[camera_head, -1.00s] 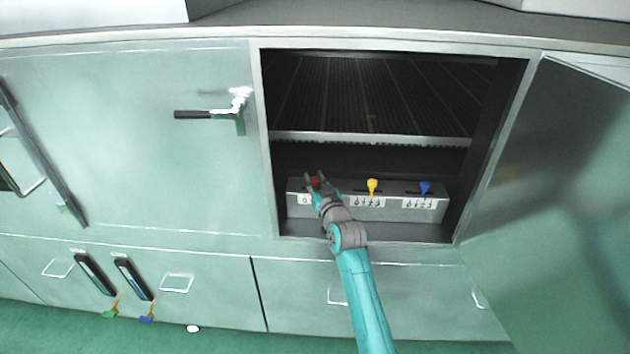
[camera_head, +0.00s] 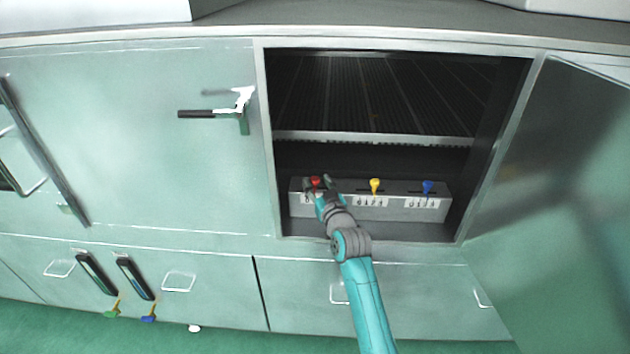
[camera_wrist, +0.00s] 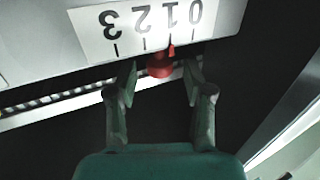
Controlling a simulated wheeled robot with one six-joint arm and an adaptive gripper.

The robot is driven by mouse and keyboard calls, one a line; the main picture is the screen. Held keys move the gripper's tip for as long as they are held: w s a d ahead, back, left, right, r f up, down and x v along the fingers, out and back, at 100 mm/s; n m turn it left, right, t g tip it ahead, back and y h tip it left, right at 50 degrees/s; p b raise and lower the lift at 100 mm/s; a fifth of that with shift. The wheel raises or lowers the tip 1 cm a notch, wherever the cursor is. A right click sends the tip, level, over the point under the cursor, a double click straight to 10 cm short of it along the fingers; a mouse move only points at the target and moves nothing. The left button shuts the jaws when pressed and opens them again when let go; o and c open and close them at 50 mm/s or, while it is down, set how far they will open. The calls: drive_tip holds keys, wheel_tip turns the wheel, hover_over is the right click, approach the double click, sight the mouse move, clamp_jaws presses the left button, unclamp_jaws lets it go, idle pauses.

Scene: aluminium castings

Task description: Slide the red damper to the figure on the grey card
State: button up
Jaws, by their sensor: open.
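The red damper (camera_head: 315,181) is a knob at the left end of a grey box inside the open cabinet. In the wrist view the red damper (camera_wrist: 160,66) shows its pointer at the mark under the 1 of an upside-down white scale (camera_wrist: 140,30) reading 0 to 3. My gripper (camera_head: 317,186) is at the damper. In the wrist view my gripper (camera_wrist: 160,80) is open, with one finger on each side of the knob and gaps visible. I cannot make out a grey card.
A yellow damper (camera_head: 375,185) and a blue damper (camera_head: 427,187) stand to the right on the same box (camera_head: 400,212), each above its own scale. A slatted rack (camera_head: 375,137) lies above and behind. The cabinet door (camera_head: 560,170) stands open at right.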

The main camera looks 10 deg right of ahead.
drive_tip(key=s, duration=0.9)
drive_tip(key=shift+s+d, duration=0.3)
drive_tip(key=shift+d, duration=0.05)
drive_tip(key=s+f+g, duration=0.1)
drive_tip(key=s+f, duration=0.4)
drive_tip(key=s, duration=0.5)
drive_tip(key=s+f+m+h, duration=0.1)
drive_tip(key=s+f, duration=0.4)
drive_tip(key=s, duration=0.4)
drive_tip(key=s+f+g, duration=0.1)
drive_tip(key=s+f, duration=0.4)
drive_tip(key=s, duration=0.5)
drive_tip(key=s+r, duration=0.3)
drive_tip(key=s, duration=1)
drive_tip(key=s+r+g, duration=0.1)
drive_tip(key=s+r, duration=0.2)
drive_tip(key=s, duration=1)
drive_tip(key=shift+s+a+r, duration=0.15)
drive_tip(key=shift+s+a, duration=0.1)
